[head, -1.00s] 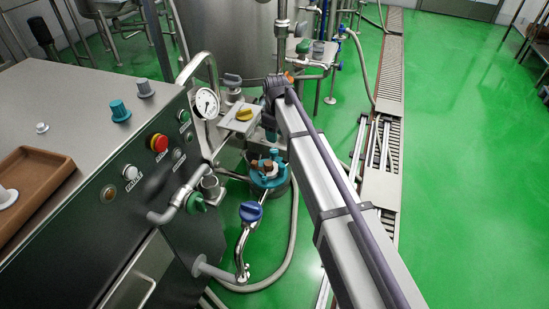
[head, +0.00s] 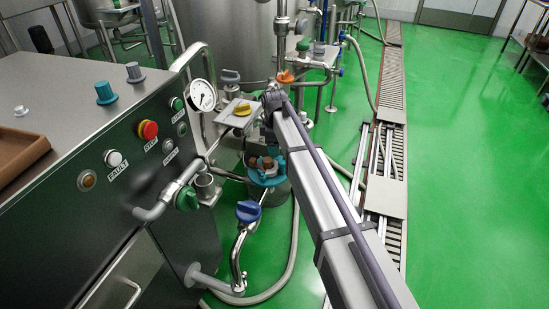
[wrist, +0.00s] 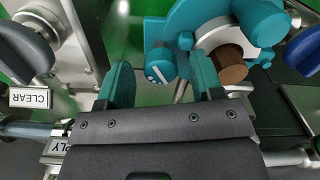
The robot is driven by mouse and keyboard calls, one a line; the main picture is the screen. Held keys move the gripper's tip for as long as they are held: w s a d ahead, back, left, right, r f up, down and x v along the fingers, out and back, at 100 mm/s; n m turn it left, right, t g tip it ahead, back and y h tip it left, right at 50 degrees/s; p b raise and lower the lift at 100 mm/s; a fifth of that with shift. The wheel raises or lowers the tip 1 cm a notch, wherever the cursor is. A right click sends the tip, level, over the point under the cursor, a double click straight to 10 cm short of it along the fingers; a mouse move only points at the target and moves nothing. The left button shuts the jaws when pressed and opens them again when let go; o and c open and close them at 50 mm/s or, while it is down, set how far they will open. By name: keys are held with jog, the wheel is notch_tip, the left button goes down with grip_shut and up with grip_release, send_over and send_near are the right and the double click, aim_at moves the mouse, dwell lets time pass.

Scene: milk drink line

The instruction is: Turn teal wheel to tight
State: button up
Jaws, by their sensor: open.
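The teal wheel (wrist: 262,20) shows at the upper right of the wrist view. It has rounded lobes, a pale ring and a brown stub at its middle, and the top edge of the picture cuts it off. My gripper (wrist: 160,75) is open, with two dark teal fingers spread apart and nothing held between them. The right finger overlaps the near side of the wheel in the picture; I cannot tell whether they touch. In the head view a teal piece with brown parts (head: 268,178) sits low beyond the blue-handled valve, partly hidden by my arm.
A steel cabinet (head: 110,150) with knobs, a red button and a gauge (head: 202,95) stands at left. A blue valve handle (head: 249,211) and a hose are close to the arm. Green floor (head: 470,190) is open at right.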

jog(key=shift+f, duration=0.2)
jog(key=c, duration=0.9)
